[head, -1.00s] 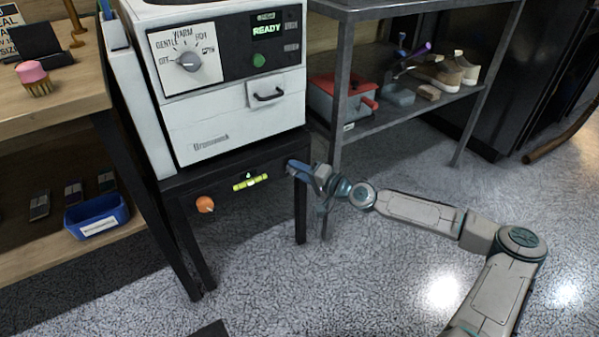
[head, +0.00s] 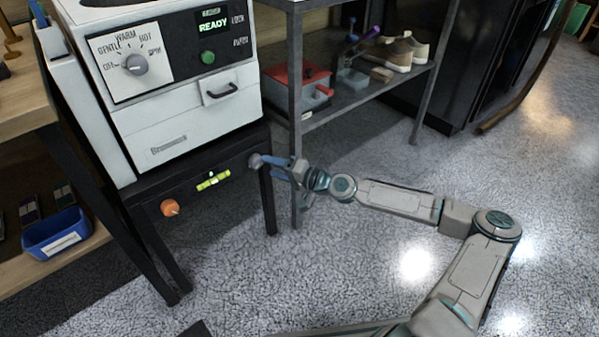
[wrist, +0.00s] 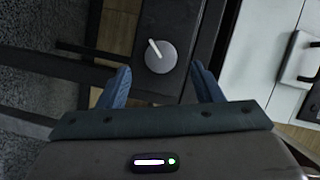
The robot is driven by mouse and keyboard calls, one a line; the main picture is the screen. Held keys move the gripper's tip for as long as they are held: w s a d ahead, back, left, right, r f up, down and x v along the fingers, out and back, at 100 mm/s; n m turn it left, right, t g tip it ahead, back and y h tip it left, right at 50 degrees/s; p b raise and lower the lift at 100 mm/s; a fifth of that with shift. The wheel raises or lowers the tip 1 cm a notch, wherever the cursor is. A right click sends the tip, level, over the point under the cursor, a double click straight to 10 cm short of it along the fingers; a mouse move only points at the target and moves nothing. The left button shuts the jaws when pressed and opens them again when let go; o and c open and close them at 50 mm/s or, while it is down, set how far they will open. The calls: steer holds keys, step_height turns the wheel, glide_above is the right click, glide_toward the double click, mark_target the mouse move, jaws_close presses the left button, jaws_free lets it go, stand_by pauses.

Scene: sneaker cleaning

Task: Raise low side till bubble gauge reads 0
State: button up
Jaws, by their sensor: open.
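The yellow-green bubble gauge (head: 213,180) sits on the front rail of the black stand under the white machine. Its bubble is too small to read surely. An orange knob (head: 170,208) is on the stand's left front. A grey round knob (head: 255,161) is at the right front corner; in the wrist view this grey knob (wrist: 160,57) has a pale line on its face. My gripper (head: 271,161) is at that right corner. In the wrist view my gripper (wrist: 160,76) is open, with one blue finger on each side of the grey knob. Contact cannot be told.
The white machine (head: 185,115) has a display reading READY. A metal shelf (head: 345,110) with a red box (head: 290,85) and sneakers (head: 400,50) stands close on the right. A wooden bench with a blue bin (head: 55,235) is at left. Floor in front is mostly clear.

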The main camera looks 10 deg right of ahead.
steer(key=p+v, duration=0.1)
steer(key=v, duration=0.8)
steer(key=shift+p, duration=0.4)
steer(key=shift+d, duration=0.1)
steer(key=s+a+n+g+h+p, duration=0.4)
steer(key=s+n+g+h+p, duration=0.2)
steer(key=s+g+p, duration=0.65)
steer(key=s+d+r+t+h+p, duration=0.1)
steer(key=s+d+r+h+p, duration=0.2)
steer(key=r, duration=0.5)
steer(key=s+d+r+h+p, duration=0.1)
steer(key=d+r+h+p, duration=0.3)
steer(key=r, duration=0.5)
steer(key=s+d+r+t+h+p, duration=0.1)
steer(key=s+d+r+p, duration=0.1)
steer(key=d+r+p, duration=0.45)
steer(key=s+a+r+m+t+p, duration=0.1)
steer(key=s+r+p, duration=0.1)
steer(key=r, duration=0.7)
steer(key=s+a+r+m+t+p, duration=0.1)
steer(key=s+r+p, duration=0.2)
steer(key=r, duration=0.7)
steer(key=s+a+r+t+p, duration=0.1)
steer(key=s+r+p, duration=0.2)
steer(key=r, duration=0.6)
steer(key=shift+r+m+t+p, duration=0.35)
steer(key=shift+r+m+p, duration=0.05)
steer(key=shift+p, duration=0.25)
